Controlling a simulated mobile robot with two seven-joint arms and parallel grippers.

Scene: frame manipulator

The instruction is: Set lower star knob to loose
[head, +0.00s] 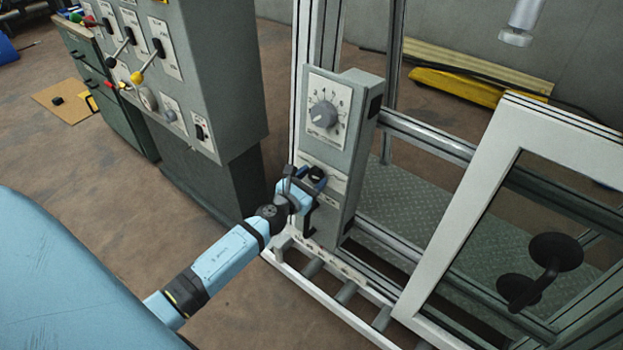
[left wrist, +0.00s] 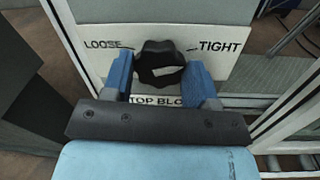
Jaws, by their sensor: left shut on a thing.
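The lower star knob (left wrist: 157,58) is black and lobed, on a white plate (left wrist: 226,65) marked LOOSE at left and TIGHT at right. A pale patch shows on the knob's lower right side. In the head view the knob (head: 317,172) is low on the grey control box, partly covered by my gripper. My left gripper (head: 304,187) reaches it from the lower left. In the left wrist view its blue fingers (left wrist: 160,75) are shut on the knob, one on each side. Lettering below the knob is partly hidden. My right gripper does not show.
A rotary dial (head: 324,114) sits above on the same box (head: 352,150). A white-framed door (head: 478,190) with a black handle stands at right. A grey cabinet (head: 215,75) with levers stands at left. Rollers (head: 345,292) lie below the box.

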